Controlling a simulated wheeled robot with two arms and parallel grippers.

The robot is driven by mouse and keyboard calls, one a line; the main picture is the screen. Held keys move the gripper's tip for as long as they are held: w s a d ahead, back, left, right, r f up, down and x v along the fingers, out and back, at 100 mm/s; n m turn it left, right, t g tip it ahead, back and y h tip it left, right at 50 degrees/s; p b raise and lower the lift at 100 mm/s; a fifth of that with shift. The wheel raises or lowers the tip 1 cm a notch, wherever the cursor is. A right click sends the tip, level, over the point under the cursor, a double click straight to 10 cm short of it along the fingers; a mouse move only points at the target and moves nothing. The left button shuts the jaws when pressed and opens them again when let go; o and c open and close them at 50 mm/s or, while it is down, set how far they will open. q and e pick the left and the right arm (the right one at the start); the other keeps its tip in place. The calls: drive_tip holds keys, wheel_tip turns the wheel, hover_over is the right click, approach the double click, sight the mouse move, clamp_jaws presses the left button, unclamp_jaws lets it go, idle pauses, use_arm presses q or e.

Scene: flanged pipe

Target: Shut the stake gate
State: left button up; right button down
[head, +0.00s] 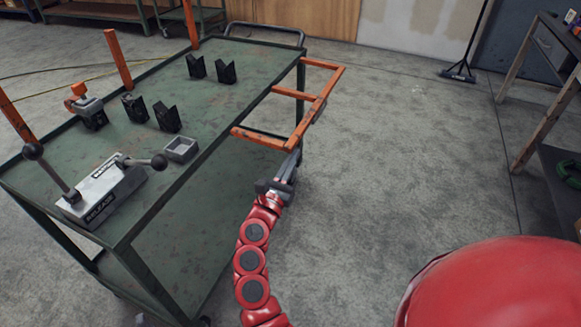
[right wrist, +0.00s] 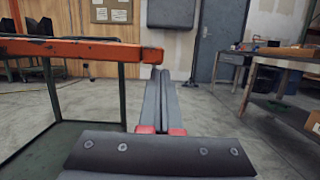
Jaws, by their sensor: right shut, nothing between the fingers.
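The stake gate (head: 321,103) is an orange ladder-like frame at the cart's right side. It sticks out from the cart's edge over the floor, away from the upright orange stakes. My right gripper (head: 293,158) is just below the gate's near outer corner, shut and empty. In the right wrist view, the closed fingers (right wrist: 160,75) point forward. The gate's near bar (right wrist: 75,48) crosses from the left, its end close to the fingertips. I cannot tell whether they touch. My left gripper is not in view.
The green cart (head: 235,75) carries black V-blocks (head: 167,118), a small grey tray (head: 181,149) and a lever device (head: 103,190). Orange stakes (head: 118,58) stand along its left edge. Floor right of the gate is clear up to a workbench (head: 545,90).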

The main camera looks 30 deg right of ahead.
drive_tip(key=shift+r, duration=0.15)
wheel_tip(320, 180, up, 14)
drive_tip(key=w+a+n+t+y+p, duration=0.2)
drive_tip(key=n+y+p, duration=0.1)
drive_tip(key=n+p, duration=1.15)
drive_tip(key=w+a+r+n+y+p, duration=0.2)
drive_tip(key=w+a+r+n+p, duration=0.4)
drive_tip(key=p, duration=1.1)
drive_tip(key=w+a+n, duration=0.1)
drive_tip(key=w, duration=0.1)
drive_tip(key=shift+w+r+g, duration=0.2)
drive_tip(key=shift+w+g, duration=0.15)
drive_tip(key=shift+g, duration=0.05)
drive_tip(key=shift+y, duration=0.3)
